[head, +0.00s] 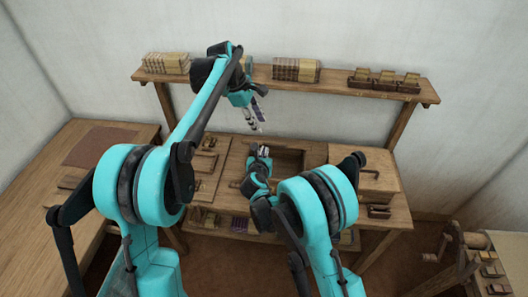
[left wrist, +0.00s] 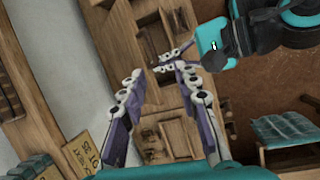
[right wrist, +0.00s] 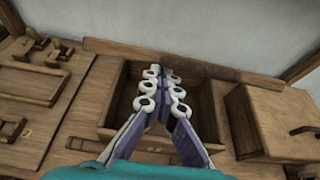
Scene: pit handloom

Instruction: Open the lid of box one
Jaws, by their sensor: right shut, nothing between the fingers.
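On the wooden bench, an open-topped wooden compartment (head: 290,158) lies in the middle, and its inside shows in the right wrist view (right wrist: 118,108). I cannot tell which one is box one. My right gripper (head: 264,150) is shut and empty over the compartment, its fingertips together in the right wrist view (right wrist: 162,72). My left gripper (head: 257,122) is higher, its fingers apart and empty in the left wrist view (left wrist: 160,74).
A wall shelf (head: 335,86) with several wooden blocks runs behind the bench. A wooden board with handled pieces (right wrist: 40,75) lies left of the compartment. A side table (head: 115,200) stands left, and a stand with a crank (head: 440,245) stands front right.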

